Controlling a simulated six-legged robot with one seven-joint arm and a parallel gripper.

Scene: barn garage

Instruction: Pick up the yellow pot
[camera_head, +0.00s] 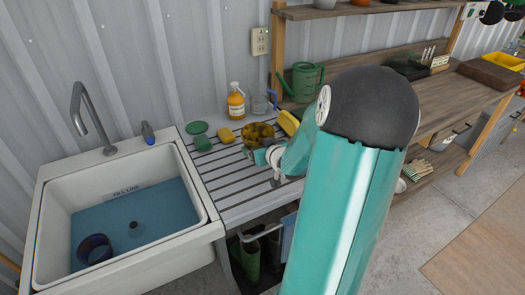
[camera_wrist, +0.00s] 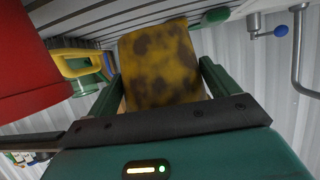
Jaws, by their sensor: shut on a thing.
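The yellow pot (camera_head: 258,132) has dark blotches and is on the slatted drainboard (camera_head: 232,186) right of the sink. In the wrist view the yellow pot (camera_wrist: 160,60) fills the space between the two green fingers. My gripper (camera_wrist: 160,88) is shut on it, one finger on each side. In the head view my gripper (camera_head: 263,156) is at the near side of the pot, partly hidden by my arm. I cannot tell whether the pot touches the drainboard.
A yellow sponge (camera_head: 225,135), a green item (camera_head: 202,143), a soap bottle (camera_head: 236,102) and a yellow object (camera_head: 289,122) are close by. A green watering can (camera_head: 301,82) stands behind. A red object (camera_wrist: 28,65) is close at left in the wrist view. The sink (camera_head: 130,215) holds blue water.

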